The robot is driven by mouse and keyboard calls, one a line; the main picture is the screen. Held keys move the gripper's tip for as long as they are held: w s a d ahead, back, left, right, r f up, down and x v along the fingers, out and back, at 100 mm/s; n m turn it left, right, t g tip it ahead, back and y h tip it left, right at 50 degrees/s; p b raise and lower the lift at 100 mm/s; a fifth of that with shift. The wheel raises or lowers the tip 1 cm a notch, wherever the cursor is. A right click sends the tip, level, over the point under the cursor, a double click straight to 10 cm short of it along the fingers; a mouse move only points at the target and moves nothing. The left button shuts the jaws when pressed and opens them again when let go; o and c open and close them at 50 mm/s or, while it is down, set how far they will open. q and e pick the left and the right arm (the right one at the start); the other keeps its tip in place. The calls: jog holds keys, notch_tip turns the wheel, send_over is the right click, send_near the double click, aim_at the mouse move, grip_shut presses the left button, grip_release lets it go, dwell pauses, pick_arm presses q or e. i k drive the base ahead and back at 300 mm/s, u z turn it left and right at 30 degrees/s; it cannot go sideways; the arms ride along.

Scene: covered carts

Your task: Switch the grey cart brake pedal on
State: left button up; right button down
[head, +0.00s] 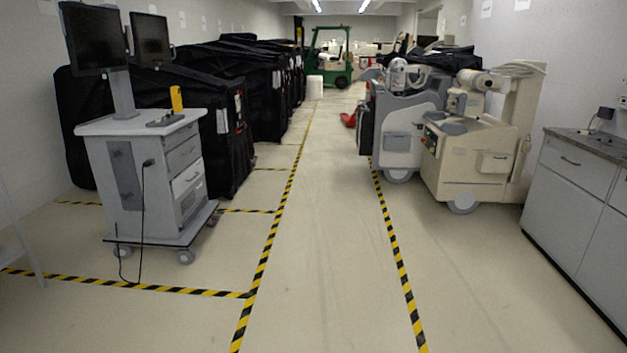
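A grey cart (165,200) with drawers stands at the left on small casters. Two dark monitors (95,38) rise on a post from its top. A yellow handheld device (176,98) sits on the top. A black cable hangs down its front to the floor. The front right caster (186,256) shows at the base. I cannot make out a brake pedal or its position. Neither of my grippers shows in the head view.
Black covered carts (262,95) line the left wall. A beige machine (470,160) and a grey-white machine (395,135) stand at the right, with a grey cabinet (580,200) nearer. A green forklift (328,62) is far back. The taped central aisle is clear.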

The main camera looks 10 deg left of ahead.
aim_at(219, 214)
jog(key=u, duration=0.05)
jog(key=i, duration=2.3)
jog(key=u, duration=0.5)
jog(key=i, duration=2.4)
jog(key=u, duration=1.3)
jog(key=i, duration=1.7)
jog(key=u, duration=0.45)
